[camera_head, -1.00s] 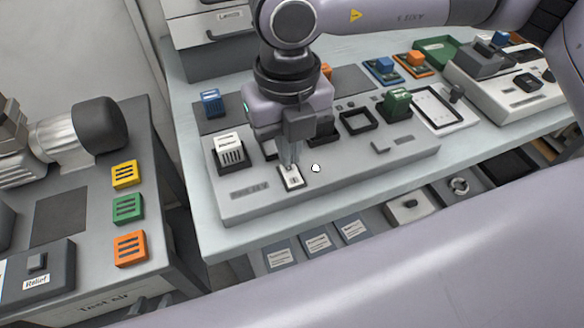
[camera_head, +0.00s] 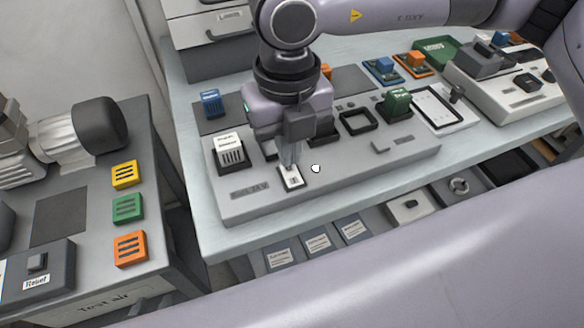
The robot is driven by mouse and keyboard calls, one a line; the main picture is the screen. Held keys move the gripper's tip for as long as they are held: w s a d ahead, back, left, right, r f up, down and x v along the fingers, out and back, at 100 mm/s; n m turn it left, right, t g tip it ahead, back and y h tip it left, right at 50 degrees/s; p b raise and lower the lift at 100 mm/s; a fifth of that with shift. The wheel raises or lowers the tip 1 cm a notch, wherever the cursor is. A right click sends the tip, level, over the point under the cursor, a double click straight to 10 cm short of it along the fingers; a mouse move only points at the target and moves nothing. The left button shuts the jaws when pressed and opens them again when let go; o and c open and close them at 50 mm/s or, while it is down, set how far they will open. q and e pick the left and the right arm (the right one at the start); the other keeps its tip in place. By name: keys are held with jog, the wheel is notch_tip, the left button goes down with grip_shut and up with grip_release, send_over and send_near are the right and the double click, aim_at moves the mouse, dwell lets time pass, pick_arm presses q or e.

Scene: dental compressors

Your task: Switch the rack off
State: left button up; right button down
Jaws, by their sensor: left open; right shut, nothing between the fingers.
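The rack (camera_head: 400,158) is a long light-grey panel on the pale bench, with several modules in its top. A small white switch (camera_head: 292,181) in a dark frame sits near its front left edge. My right gripper (camera_head: 290,164) points down over this switch with its fingers shut and nothing between them. The fingertips are at the switch's back edge and hide part of it; I cannot tell whether they touch it or which way it is set. A small round white lamp or knob (camera_head: 316,168) is just right of the switch. My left gripper is out of view.
A white module (camera_head: 229,150) and a green module (camera_head: 397,103) stand up from the rack on either side of my gripper. A side table (camera_head: 62,217) with yellow, green and orange blocks is at left. My own pale arm link fills the lower right foreground.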

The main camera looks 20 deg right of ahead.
jog(key=shift+f+b, duration=1)
jog(key=shift+b, duration=0.1)
dwell(0.6)
jog(key=shift+r+p, duration=1.65)
jog(key=shift+r, duration=1.9)
